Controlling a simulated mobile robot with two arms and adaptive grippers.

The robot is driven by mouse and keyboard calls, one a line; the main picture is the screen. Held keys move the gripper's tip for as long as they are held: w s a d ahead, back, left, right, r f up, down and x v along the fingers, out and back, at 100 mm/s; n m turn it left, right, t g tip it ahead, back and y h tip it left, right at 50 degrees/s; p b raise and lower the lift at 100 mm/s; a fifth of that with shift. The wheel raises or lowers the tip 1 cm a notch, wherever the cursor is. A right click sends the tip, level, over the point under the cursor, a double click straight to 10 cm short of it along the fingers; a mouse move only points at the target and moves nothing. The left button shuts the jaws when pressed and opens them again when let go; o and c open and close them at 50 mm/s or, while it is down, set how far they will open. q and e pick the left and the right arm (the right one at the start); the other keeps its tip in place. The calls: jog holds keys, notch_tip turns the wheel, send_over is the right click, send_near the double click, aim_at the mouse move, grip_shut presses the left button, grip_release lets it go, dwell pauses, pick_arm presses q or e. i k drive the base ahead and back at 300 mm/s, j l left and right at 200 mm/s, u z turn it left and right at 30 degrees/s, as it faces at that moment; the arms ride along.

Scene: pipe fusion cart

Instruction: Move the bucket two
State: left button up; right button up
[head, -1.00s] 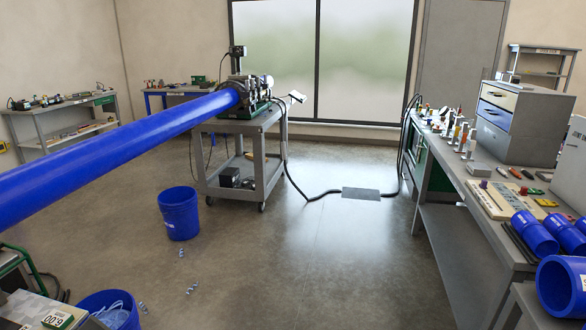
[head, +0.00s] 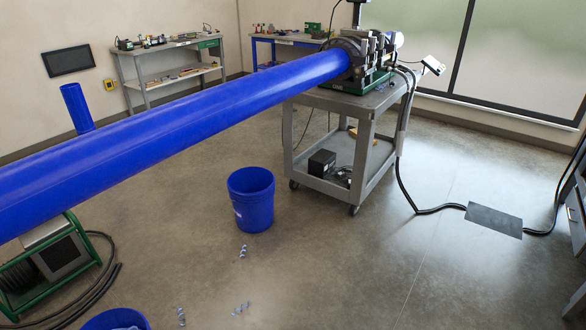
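A blue bucket (head: 251,200) stands upright on the floor in the middle of the head view, in front of the grey cart and below the long blue pipe. A second blue bucket (head: 116,319) shows only its rim and upper part at the bottom left edge. I cannot tell which of them is bucket two. Neither of my grippers is in view.
A long blue pipe (head: 180,121) crosses from the left to a fusion machine (head: 366,62) on a grey cart (head: 362,107). A green-framed unit (head: 52,262) with black hoses stands at lower left. Small shavings (head: 243,251) lie about. A cable crosses the floor to a grey mat (head: 494,221); floor at centre right is clear.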

aim_at(251, 189)
jog(key=i+u, duration=0.45)
jog(key=i, duration=0.75)
jog(key=i+l, duration=0.15)
jog(key=i, duration=0.15)
jog(key=u, duration=0.05)
